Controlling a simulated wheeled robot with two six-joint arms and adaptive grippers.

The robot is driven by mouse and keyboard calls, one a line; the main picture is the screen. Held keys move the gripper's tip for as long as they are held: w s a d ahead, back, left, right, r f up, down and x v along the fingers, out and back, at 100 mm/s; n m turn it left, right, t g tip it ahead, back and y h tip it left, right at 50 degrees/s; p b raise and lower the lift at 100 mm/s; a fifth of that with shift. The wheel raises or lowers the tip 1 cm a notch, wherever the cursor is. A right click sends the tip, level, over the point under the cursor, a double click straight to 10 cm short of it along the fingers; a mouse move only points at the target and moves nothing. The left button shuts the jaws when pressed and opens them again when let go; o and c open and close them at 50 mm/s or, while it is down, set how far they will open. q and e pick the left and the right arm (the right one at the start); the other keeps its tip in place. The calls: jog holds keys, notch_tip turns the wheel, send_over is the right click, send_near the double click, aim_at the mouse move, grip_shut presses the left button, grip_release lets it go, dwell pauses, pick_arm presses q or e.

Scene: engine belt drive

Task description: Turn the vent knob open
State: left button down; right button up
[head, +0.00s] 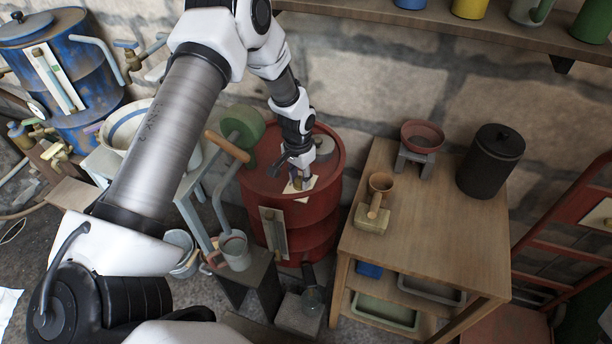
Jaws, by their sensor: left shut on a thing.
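A red drum (258,184) stands in the middle of the head view. On its lid is a small cream plate (308,184), with a small brownish knob (297,185) at it that I take for the vent knob. My left arm reaches down over the drum from above. My left gripper (293,173) is shut on the knob, and its fingers hide much of it. The knob's turn angle is too small to read. My right gripper is out of view.
A grey cap (323,147) stands on the drum lid behind my gripper. A green wheel with a wooden handle (228,147) is close on the left. A wooden table (450,232) on the right holds a black canister (490,161) and a red bowl (422,135).

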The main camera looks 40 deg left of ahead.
pick_arm(q)
jog(key=m, duration=0.5)
jog(key=shift+s+f, duration=0.1)
jog(key=shift+s, duration=0.15)
dwell(0.4)
jog(key=c, duration=0.8)
grip_release()
jog(key=shift+s, duration=0.1)
